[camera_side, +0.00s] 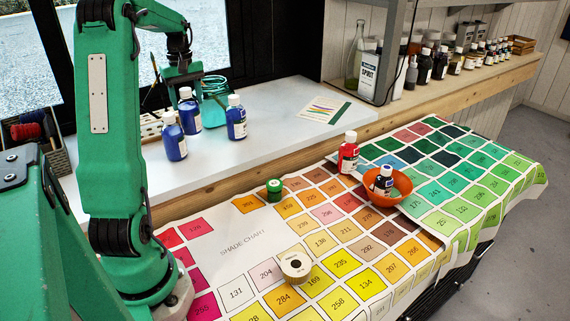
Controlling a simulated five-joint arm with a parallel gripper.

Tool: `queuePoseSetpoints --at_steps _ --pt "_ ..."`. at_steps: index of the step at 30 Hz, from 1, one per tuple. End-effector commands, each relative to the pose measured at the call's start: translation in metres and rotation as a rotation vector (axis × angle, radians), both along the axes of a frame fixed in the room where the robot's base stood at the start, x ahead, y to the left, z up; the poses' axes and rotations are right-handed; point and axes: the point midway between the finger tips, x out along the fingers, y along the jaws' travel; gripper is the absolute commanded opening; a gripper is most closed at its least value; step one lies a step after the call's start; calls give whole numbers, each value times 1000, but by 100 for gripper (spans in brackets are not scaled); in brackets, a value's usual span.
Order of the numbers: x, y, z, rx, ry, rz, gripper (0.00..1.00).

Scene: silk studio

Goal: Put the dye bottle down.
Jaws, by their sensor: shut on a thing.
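My gripper (184,84) is at the far side of the white counter, pointing down. It is shut on a blue dye bottle (189,115) with a white cap and label, near its top. The bottle is upright; I cannot tell whether its base touches the counter. The fingers are small and partly hidden here. Two similar blue bottles stand on the white counter (285,110): one nearer (174,142) and one to the right (236,122).
A teal container (215,92) is close behind the held bottle. A card (325,109) lies on the counter's right part; its middle is clear. The shade chart (238,243) below carries a red bottle (348,156), an orange bowl (390,195) with a dark bottle, and two small round items.

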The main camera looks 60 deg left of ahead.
Motion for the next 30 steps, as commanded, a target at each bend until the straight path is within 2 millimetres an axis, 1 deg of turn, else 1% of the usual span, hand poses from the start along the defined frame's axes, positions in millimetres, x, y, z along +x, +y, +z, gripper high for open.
queuePoseSetpoints --at_steps 5,15,29,30 --pt "0 0 -3 0 0 0 4" --pt "0 0 -37 0 0 0 4" --pt "0 0 -42 1 0 0 4" --pt "0 0 -43 0 0 0 59"
